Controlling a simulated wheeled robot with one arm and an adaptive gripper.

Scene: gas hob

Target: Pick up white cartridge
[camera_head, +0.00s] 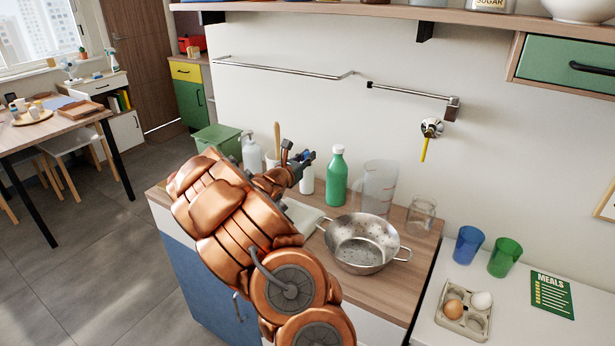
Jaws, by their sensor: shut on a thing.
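My copper-coloured arm reaches over the counter from the front. My gripper (305,160) is at its far end, near the back of the counter. A white cylinder that looks like the white cartridge (306,180) is upright at the fingertips. My gripper is shut on it. My arm partly covers the hold, and I cannot tell whether the cartridge's base touches the counter.
A green bottle (337,176), a clear measuring jug (379,186) and a glass (421,217) stand to the right. A metal colander (362,245) is in front of them. A white pump bottle (252,155) and a green bin (217,139) are at the left.

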